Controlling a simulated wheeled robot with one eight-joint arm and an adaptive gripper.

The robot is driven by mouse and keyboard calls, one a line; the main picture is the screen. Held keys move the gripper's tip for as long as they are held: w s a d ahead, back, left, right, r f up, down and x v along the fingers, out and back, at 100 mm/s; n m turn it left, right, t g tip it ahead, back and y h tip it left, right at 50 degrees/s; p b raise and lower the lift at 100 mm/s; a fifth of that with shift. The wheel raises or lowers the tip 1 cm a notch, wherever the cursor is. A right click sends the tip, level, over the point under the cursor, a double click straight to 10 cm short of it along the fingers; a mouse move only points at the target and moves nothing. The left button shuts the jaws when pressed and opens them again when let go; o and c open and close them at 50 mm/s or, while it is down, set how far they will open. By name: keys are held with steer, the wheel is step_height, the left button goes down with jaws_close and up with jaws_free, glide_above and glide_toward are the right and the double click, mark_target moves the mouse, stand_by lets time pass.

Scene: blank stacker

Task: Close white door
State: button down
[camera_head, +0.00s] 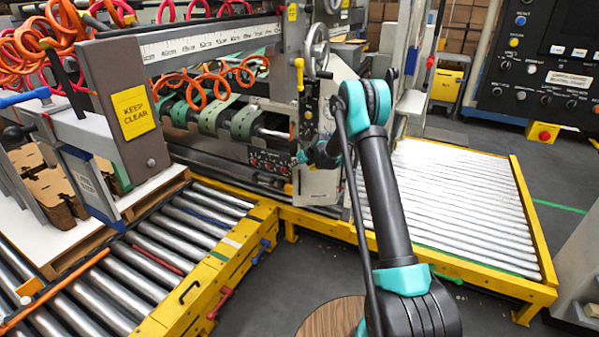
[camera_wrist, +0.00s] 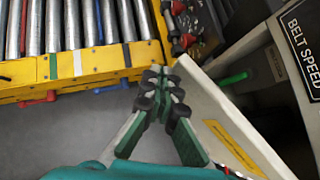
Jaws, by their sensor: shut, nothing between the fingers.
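A white panel, which looks like the white door, stands at the machine's right end in the head view (camera_head: 317,187), partly hidden by my arm. In the wrist view the white door (camera_wrist: 232,118) runs from the centre to the lower right and bears a yellow label. My gripper (camera_wrist: 163,78) is shut and empty, its dark fingertips together beside the door's left side near its far end. Whether they touch it I cannot tell. In the head view my gripper (camera_head: 303,157) is small and partly hidden by my arm, close to the panel.
A yellow-framed roller conveyor (camera_head: 215,258) lies at left, and another (camera_head: 450,205) at right. A handwheel (camera_head: 316,46) stands above the machine. A control panel (camera_head: 545,60) is at upper right. Grey floor (camera_head: 285,275) is open between the conveyors.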

steer(key=w, duration=0.9)
steer(key=shift+a, duration=0.1)
stand_by(0.3)
